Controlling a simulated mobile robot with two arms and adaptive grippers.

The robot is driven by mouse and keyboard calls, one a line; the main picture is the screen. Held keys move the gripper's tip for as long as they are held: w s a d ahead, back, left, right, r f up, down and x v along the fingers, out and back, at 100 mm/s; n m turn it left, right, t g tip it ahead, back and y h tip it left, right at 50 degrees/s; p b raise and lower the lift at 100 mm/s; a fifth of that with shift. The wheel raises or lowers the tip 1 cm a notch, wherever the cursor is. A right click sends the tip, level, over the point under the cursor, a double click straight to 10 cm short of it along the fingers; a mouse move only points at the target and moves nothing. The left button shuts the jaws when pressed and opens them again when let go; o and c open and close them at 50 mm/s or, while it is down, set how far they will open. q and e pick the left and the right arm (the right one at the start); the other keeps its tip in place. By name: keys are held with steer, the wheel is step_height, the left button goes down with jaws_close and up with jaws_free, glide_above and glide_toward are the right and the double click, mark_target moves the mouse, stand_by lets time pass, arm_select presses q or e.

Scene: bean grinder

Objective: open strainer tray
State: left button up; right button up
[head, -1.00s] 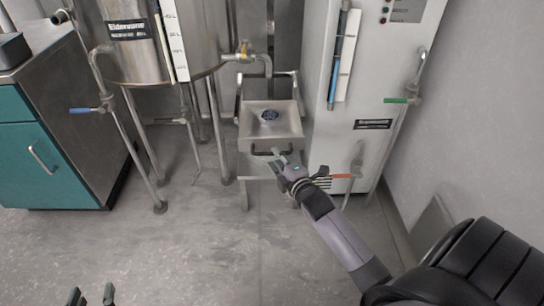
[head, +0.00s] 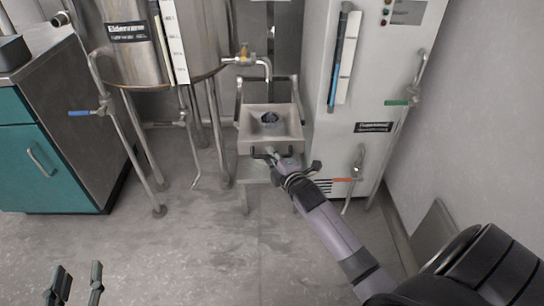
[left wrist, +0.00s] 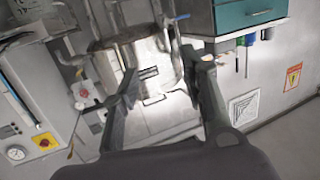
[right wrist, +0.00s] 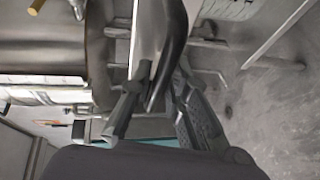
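The strainer tray (head: 270,122) is a square metal tray under the tap, with a dark round drain in its middle. A dark bar handle (head: 258,154) is on its front edge. My right gripper (head: 272,153) is at this handle. In the right wrist view the dark curved handle (right wrist: 175,45) runs between the fingers of my right gripper (right wrist: 162,75); whether both fingers press on it is not clear. My left gripper (head: 78,267) is open and empty at the lower left, far from the tray; its spread fingers also show in the left wrist view (left wrist: 160,68).
A steel tank (head: 135,60) on legs stands left of the tray, and a white cabinet (head: 375,100) stands right of it. The tap (head: 245,58) hangs above the tray. A teal cabinet (head: 45,165) is at the far left. The floor in front is clear.

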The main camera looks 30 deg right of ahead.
jaws_close()
stand_by(0.5)
arm_select(q)
steer(key=s+a+f+g+y+p, duration=0.2)
steer(key=s+f+g, duration=0.3)
steer(key=f, duration=0.4)
steer(key=shift+s+a+g, duration=0.25)
steer(key=shift+a+g, duration=0.15)
steer(key=shift+g, duration=0.2)
arm_select(e)
steer(key=shift+s+a, duration=0.35)
steer(key=shift+s, duration=0.2)
steer(key=shift+s+a, duration=0.3)
steer(key=shift+s, duration=0.2)
arm_select(q)
steer(key=shift+f, duration=0.1)
arm_select(e)
steer(key=shift+o, duration=2.1)
jaws_free()
steer(key=shift+s, duration=0.1)
steer(key=v, duration=1.1)
steer(key=shift+s, duration=0.4)
